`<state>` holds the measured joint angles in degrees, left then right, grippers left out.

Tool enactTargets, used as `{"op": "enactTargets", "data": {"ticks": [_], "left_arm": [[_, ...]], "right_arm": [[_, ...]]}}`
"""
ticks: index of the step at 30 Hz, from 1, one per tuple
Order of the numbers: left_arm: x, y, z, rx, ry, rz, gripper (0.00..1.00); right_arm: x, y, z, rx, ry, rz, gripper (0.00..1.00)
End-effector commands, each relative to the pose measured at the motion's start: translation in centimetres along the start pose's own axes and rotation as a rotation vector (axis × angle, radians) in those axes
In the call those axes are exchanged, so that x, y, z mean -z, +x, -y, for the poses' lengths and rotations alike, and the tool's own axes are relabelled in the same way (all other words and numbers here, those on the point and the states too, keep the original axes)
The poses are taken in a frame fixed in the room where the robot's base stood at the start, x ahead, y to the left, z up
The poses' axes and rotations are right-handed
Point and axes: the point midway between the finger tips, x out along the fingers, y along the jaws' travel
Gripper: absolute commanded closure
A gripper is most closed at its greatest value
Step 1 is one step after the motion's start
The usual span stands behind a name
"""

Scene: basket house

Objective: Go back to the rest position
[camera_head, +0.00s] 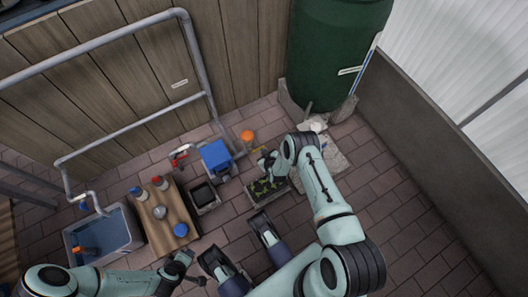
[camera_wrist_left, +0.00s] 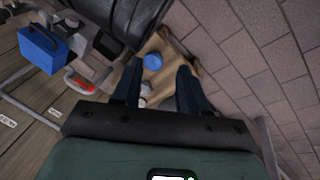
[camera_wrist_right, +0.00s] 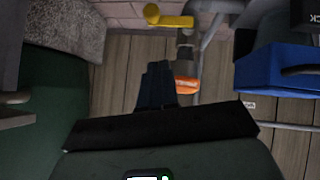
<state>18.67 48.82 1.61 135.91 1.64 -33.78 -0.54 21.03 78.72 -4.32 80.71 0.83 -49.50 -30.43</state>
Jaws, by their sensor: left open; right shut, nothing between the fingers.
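My right gripper (camera_head: 268,160) is over the floor, just above the far side of a dark planter tray (camera_head: 256,195). In the right wrist view its fingers (camera_wrist_right: 156,84) are together with nothing between them. My left gripper (camera_head: 180,264) is low in the head view, near the front edge of a small wooden table (camera_head: 164,243). In the left wrist view its fingers (camera_wrist_left: 156,88) are apart. A blue round item (camera_wrist_left: 152,62) shows beyond the gap between them, on the table.
Bottles stand on the wooden table beside a water tub (camera_head: 72,245). A blue box (camera_head: 216,156), an orange-topped item (camera_head: 247,135) and a green barrel (camera_head: 338,50) stand near the fence. A low wall (camera_head: 440,140) runs along the right. Brick floor at right is clear.

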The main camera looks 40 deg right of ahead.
Motion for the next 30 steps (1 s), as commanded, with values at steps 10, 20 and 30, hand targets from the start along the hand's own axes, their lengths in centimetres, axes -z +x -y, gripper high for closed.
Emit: {"op": "enactTargets", "data": {"ticks": [10,20,30], "left_arm": [[-2.4,-3.4,-1.5,-0.018,0.015,0.074,0.57],[-2.9,-3.5,-1.5,-0.018,0.015,0.088,0.57],[-2.9,-3.5,-1.5,-0.018,0.015,0.087,0.57]], "right_arm": [[0.1,-5.8,-0.4,0.001,-0.001,0.0,1.0],[0.0,-6.3,-0.4,0.001,0.0,0.0,1.0],[-1.5,-15.1,4.1,0.178,0.258,0.306,1.0]]}}
